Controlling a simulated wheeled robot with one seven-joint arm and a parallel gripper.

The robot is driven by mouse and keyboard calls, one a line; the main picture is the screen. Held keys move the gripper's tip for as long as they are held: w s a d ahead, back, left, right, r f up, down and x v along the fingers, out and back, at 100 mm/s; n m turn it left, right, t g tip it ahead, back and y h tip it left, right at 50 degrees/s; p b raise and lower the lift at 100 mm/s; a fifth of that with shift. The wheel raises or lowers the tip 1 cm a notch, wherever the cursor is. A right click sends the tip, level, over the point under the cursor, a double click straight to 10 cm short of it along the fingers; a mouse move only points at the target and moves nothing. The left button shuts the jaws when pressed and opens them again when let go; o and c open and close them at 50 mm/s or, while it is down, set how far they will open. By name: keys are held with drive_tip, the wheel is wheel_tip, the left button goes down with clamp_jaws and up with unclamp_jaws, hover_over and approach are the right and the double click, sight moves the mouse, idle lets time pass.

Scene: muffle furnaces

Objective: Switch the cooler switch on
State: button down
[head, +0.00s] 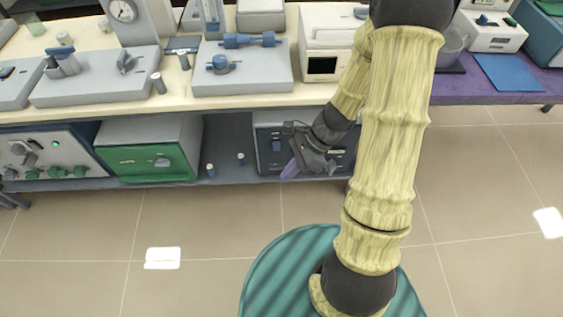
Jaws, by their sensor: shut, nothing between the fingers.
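My gripper (289,171) reaches down to the lower shelf, its purple-grey fingers shut and empty. It is in front of a dark grey-blue box (262,160) on that shelf, which may be the cooler; I read no label. A small blue switch-like part (277,145) sits on the box's front, just left of and above the fingers. I cannot tell whether the fingers touch the box, or which way the switch is set. My wrist and arm hide part of the box's front.
A green-fronted box (148,162) and a grey control panel (40,155) with knobs stand left on the shelf (225,178). Small cylinders (241,158) stand between the boxes. The bench top (120,112) above holds several instruments. The tiled floor (210,220) in front is clear.

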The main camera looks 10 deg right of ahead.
drive_tip(key=w+d+f+m+t+y+b, duration=0.1)
drive_tip(key=w+f+m+t+y+b, duration=0.3)
drive_tip(key=f+m, duration=0.45)
drive_tip(key=w+f+m+t+y+b, duration=0.25)
drive_tip(key=w+f+m+b, duration=0.35)
drive_tip(key=f, duration=0.3)
drive_tip(key=w+d+f+m+t+h+b, duration=0.2)
drive_tip(key=d+f+m+t+b, duration=0.1)
drive_tip(key=f+m, duration=0.3)
drive_tip(key=w+d+f+m+t+h+b, duration=0.2)
drive_tip(key=d+f+m+t+b, duration=0.2)
drive_tip(key=m, duration=0.5)
wheel_tip(320, 180, down, 2)
drive_tip(key=shift+w+d+f+t, duration=0.35)
drive_tip(key=shift+d+t, duration=0.3)
drive_tip(key=shift+t, duration=0.4)
drive_tip(key=shift+r+m+h, duration=0.1)
drive_tip(key=shift+m+h, duration=0.15)
drive_tip(key=b, duration=0.4)
approach(274, 150)
drive_tip(key=a+r+x, duration=0.1)
drive_tip(key=x, duration=0.4)
drive_tip(key=shift+w+d+f, duration=0.3)
drive_tip(key=shift+w+f, duration=0.05)
drive_tip(key=shift+f, duration=0.2)
drive_tip(key=shift+f, duration=0.1)
